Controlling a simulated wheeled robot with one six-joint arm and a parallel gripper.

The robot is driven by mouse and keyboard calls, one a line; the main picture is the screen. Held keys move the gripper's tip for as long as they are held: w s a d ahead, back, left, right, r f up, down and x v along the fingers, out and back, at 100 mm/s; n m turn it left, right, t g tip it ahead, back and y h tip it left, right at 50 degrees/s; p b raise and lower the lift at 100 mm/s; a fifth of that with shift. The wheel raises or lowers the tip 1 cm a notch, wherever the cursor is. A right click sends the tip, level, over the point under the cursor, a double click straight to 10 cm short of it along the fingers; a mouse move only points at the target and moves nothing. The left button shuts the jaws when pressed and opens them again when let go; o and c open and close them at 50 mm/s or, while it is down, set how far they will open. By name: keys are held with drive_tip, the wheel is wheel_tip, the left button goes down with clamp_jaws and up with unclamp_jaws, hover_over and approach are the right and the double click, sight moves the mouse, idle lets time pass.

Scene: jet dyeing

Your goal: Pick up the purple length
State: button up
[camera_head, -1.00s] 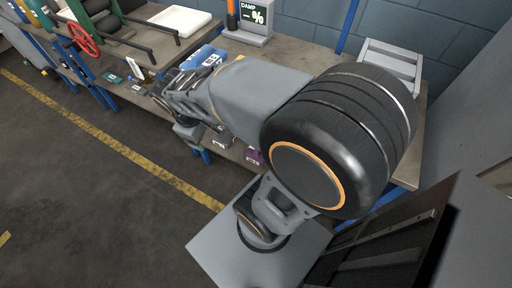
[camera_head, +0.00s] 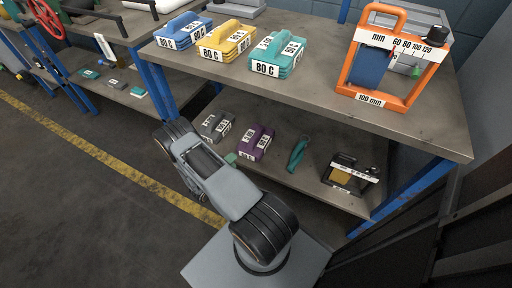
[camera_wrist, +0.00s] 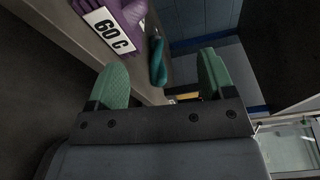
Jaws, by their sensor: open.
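The purple length (camera_head: 256,142) is a folded bundle with white labels on the lower shelf, between a grey folded length (camera_head: 216,126) and a teal twisted piece (camera_head: 298,152). In the wrist view the purple length (camera_wrist: 112,22) is at the top left, partly cut off, with a "60 C" label. My gripper (camera_wrist: 156,82) has two green fingers standing wide apart with nothing between them. The purple length lies beyond and left of the fingers, apart from them. In the head view my gripper (camera_head: 231,158) is small and mostly hidden behind my arm, near the shelf's front edge.
The lower shelf (camera_head: 318,196) also holds a small black-framed item (camera_head: 349,174) at the right. Above it, the tabletop (camera_head: 300,88) carries blue (camera_head: 183,30), yellow (camera_head: 227,38) and teal (camera_head: 277,52) lengths and an orange gauge (camera_head: 386,62). A blue post (camera_head: 158,86) stands left of the shelf.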

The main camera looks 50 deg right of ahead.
wheel_tip(320, 180, down, 4)
drive_tip(key=d+n+t+b, duration=0.1)
drive_tip(key=n, duration=0.1)
drive_tip(key=b, duration=0.1)
approach(251, 148)
drive_tip(key=d, duration=0.3)
drive_tip(key=shift+w+d+f+b, duration=0.15)
drive_tip(key=shift+d+b, duration=0.1)
drive_tip(key=shift+d, duration=0.9)
drive_tip(key=shift+w+d+r+b, duration=0.15)
drive_tip(key=shift+d+b, duration=0.15)
drive_tip(key=shift+d, duration=0.85)
drive_tip(key=shift+w+d+f+b, duration=0.15)
drive_tip(key=shift+d+b, duration=0.1)
drive_tip(key=shift+d, duration=0.9)
drive_tip(key=shift+c, duration=0.4)
drive_tip(key=c, duration=1.1)
